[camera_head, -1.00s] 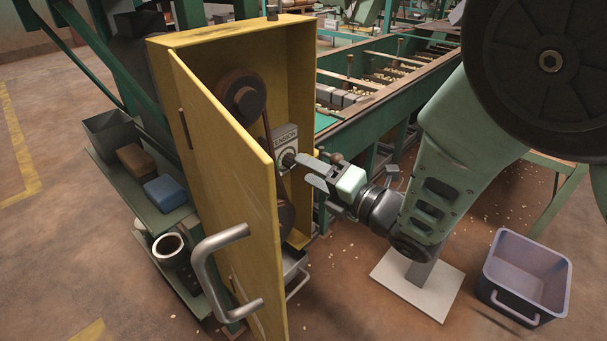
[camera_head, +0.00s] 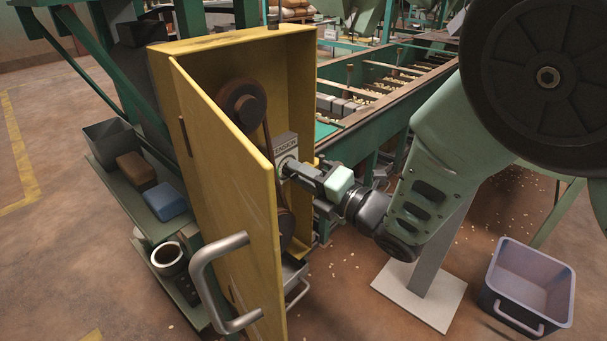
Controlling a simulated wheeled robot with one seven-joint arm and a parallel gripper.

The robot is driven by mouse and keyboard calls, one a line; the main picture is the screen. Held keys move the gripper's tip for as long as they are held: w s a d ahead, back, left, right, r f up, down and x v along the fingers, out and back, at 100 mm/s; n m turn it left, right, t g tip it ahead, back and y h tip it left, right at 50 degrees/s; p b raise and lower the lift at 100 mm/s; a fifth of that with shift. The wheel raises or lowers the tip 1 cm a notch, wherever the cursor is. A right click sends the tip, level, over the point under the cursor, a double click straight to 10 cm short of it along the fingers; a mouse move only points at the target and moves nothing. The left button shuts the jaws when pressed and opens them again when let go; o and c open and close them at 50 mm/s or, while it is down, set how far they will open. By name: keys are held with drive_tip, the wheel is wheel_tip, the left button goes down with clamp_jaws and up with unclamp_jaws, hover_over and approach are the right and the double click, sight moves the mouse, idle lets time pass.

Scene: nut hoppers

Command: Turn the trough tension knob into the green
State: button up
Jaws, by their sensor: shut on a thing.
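The tension knob sits on a grey plate marked TENSION (camera_head: 284,141) inside the open yellow cabinet (camera_head: 230,41). A pale dial shows around the knob, but my gripper covers most of it, and I cannot make out a green zone or a pointer. My gripper (camera_head: 289,168) reaches in from the right, its fingers shut on the knob at the plate. The knob itself is mostly hidden between the fingers.
The yellow door (camera_head: 228,190) stands open towards the camera, left of my gripper, with a grey handle (camera_head: 220,285). A belt pulley (camera_head: 242,103) is above the plate. A green trough (camera_head: 385,100) runs behind. A grey-purple bin (camera_head: 528,287) stands on the floor at right.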

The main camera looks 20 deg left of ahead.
drive_tip(key=shift+m, duration=0.4)
drive_tip(key=o, duration=1)
drive_tip(key=shift+d, duration=0.1)
drive_tip(key=p+v, duration=0.5)
drive_tip(key=v, duration=1.2)
drive_tip(key=shift+s+d, duration=0.1)
drive_tip(key=shift+s, duration=0.1)
drive_tip(key=shift+w, duration=0.1)
